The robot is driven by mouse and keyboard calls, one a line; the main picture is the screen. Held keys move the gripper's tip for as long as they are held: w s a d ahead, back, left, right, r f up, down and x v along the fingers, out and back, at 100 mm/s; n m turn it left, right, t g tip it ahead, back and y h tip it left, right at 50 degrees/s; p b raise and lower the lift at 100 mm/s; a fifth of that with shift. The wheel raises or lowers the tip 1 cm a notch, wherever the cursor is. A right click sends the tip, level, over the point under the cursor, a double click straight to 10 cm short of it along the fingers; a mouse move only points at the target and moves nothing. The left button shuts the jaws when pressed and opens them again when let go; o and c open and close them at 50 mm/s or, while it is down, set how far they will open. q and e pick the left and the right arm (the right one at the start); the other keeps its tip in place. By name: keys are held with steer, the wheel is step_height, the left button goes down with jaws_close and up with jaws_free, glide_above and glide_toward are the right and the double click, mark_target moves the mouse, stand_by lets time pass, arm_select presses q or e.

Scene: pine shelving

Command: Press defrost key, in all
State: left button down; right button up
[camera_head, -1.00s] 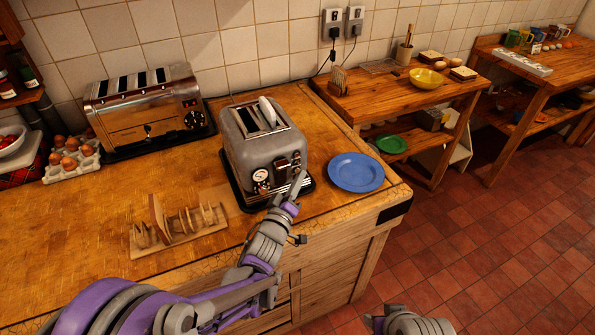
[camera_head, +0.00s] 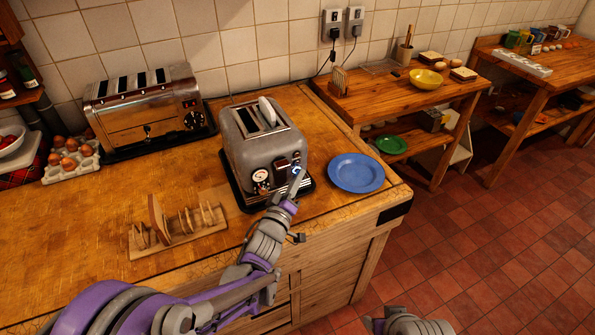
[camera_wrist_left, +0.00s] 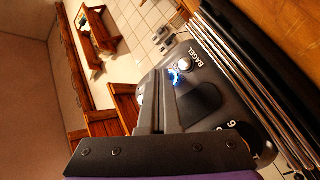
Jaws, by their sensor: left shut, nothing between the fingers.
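A grey two-slot toaster (camera_head: 240,150) stands on the wooden counter, with a slice of bread in one slot and a dial and buttons on its front. My left gripper (camera_head: 298,178) is shut and empty, its fingertips at the right side of the toaster's front panel. In the left wrist view, the shut fingers (camera_wrist_left: 166,88) reach the panel beside a button (camera_wrist_left: 184,63) with a blue-lit ring; the word BAGEL is beside it. No defrost label is readable; the fingers hide part of the panel. Part of my right arm shows at the bottom edge; its jaws cannot be made out.
A chrome toaster (camera_head: 140,118) stands further left on the counter, near an egg tray (camera_head: 82,172). A wooden toast rack (camera_head: 178,241) is at the front. A blue plate (camera_head: 356,173) lies right of the grey toaster, near the counter's edge.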

arm_select(q)
steer(key=shift+s, duration=0.1)
steer(key=shift+s+d, duration=0.3)
steer(key=shift+s, duration=0.3)
steer(key=shift+s+d, duration=0.35)
steer(key=shift+s, duration=0.4)
steer(key=shift+s+d, duration=0.35)
steer(key=shift+s, duration=0.45)
steer(key=shift+s+d, duration=0.35)
steer(key=shift+s, duration=0.4)
